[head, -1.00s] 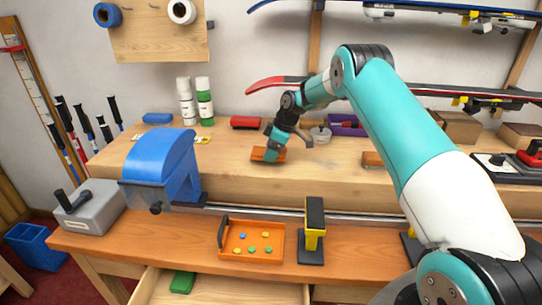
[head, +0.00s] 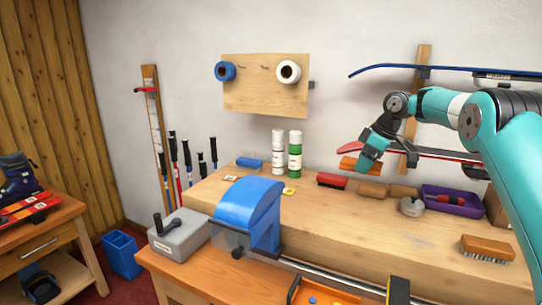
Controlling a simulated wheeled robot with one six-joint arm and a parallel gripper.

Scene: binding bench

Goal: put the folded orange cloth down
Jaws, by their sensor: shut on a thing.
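The folded orange cloth (head: 350,163) shows in the head view, right of the middle. My gripper (head: 362,163) is shut on it, and the gripper's fingers hide part of it. The cloth appears to be held in the air above the back of the thick wooden bench top (head: 365,236), with the pale wall behind it. The exact height is hard to tell.
A wooden brush (head: 487,247) lies front right. A blue machine (head: 250,215) stands left. The bench's middle is clear.

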